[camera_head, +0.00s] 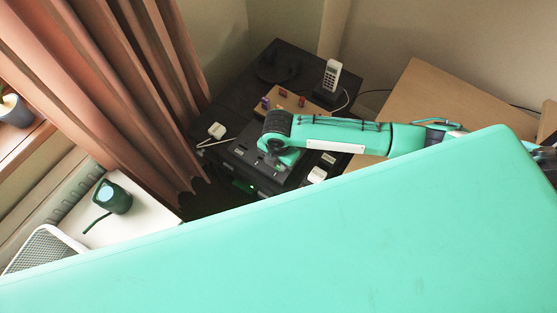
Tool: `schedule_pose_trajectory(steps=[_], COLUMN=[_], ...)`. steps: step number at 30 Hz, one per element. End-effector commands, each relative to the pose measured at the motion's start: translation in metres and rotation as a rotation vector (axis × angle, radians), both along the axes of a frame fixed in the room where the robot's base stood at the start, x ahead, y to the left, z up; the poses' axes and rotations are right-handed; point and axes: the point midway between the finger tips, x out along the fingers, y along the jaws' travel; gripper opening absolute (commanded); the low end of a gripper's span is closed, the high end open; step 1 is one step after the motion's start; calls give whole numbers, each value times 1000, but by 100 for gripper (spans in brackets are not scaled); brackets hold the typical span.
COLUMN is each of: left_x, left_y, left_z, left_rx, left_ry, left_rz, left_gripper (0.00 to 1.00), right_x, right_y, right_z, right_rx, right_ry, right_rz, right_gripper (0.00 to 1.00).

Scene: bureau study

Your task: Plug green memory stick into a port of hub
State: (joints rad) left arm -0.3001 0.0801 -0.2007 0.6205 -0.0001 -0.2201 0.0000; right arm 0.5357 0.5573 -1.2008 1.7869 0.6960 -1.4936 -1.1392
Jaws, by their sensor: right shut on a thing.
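My right arm reaches in from the right, and its gripper (275,158) points down over a dark box with light markings, which looks like the hub (243,152), on the dark desk. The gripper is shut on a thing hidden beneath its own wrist. I cannot make out the green memory stick, nor whether anything touches a port. Small red and purple sticks (265,103) stand on a wooden block (290,106) behind the gripper. My left gripper is not in view.
A white cordless phone (332,75) stands in its dark base at the back of the desk (222,109). White pieces lie left (217,130) and right (317,174) of the gripper. A curtain (100,75) hangs at left. A green can (113,196) stands on a white surface.

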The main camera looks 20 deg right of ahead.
Motion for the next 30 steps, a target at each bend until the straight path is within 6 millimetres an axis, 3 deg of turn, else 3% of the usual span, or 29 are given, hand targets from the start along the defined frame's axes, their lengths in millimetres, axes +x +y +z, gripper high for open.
schedule_pose_trajectory(steps=[29,30], left_x=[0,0], left_y=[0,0], left_z=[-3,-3], left_rx=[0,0], left_ry=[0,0], left_rz=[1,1], left_gripper=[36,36], right_x=[0,0], right_y=[0,0], right_z=[-10,-10], right_rx=[0,0], right_ry=[0,0], right_rz=[0,0], right_gripper=[3,25])
